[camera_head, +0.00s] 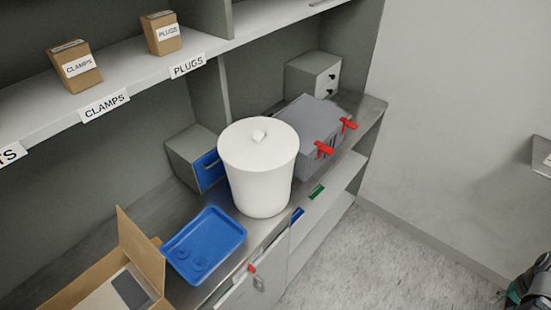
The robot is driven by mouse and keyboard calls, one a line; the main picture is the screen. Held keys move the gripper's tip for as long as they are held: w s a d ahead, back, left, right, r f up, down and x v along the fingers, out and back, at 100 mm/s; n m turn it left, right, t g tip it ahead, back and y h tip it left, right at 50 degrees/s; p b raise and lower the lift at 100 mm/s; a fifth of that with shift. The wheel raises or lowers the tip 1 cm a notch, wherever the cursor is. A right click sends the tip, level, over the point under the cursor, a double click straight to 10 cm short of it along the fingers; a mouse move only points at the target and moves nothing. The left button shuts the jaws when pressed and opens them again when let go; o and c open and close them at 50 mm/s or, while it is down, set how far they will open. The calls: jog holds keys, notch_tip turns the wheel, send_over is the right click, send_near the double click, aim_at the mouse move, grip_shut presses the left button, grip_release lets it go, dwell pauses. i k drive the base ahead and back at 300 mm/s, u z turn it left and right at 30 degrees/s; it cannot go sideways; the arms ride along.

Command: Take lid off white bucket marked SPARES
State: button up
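A white bucket (260,185) stands upright on the grey counter. No SPARES marking shows on the side of the bucket facing me.
A blue tray (215,232) lies just left of the bucket, and an open cardboard box (140,252) is at the lower left. A grey case with red latches (312,125) sits close on the right. A shelf (140,78) with small boxes runs above. Open floor (400,265) is at right.

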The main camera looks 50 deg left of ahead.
aim_at(253, 145)
jog(key=z, duration=0.65)
jog(key=i, duration=1.05)
jog(key=u, duration=2.85)
